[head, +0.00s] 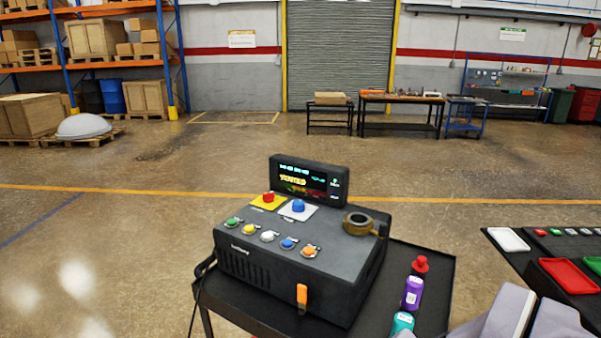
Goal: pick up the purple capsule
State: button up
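The purple capsule (412,293) stands upright on a black cart top (437,288), to the right of the control box. It has a white label. A red capsule (420,265) stands just behind it. A teal capsule (402,322) is just in front of it, partly cut off by the bottom edge. Grey parts of my arm show at the bottom right, to the right of the purple capsule. My gripper's fingers are not in view.
A dark control box (300,262) with coloured buttons, a screen and a round port (358,223) stands on the cart. At right, a black table holds a white tray (508,240), a red tray (568,275) and several small coloured items. Open floor lies behind.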

aim_at(409, 303)
jog(key=i+j+z, duration=0.15)
jog(key=i+j, duration=0.15)
jog(key=j, duration=0.15)
jog(key=i+j+z, duration=0.1)
jog(key=i+j, duration=0.2)
jog(key=j, duration=0.15)
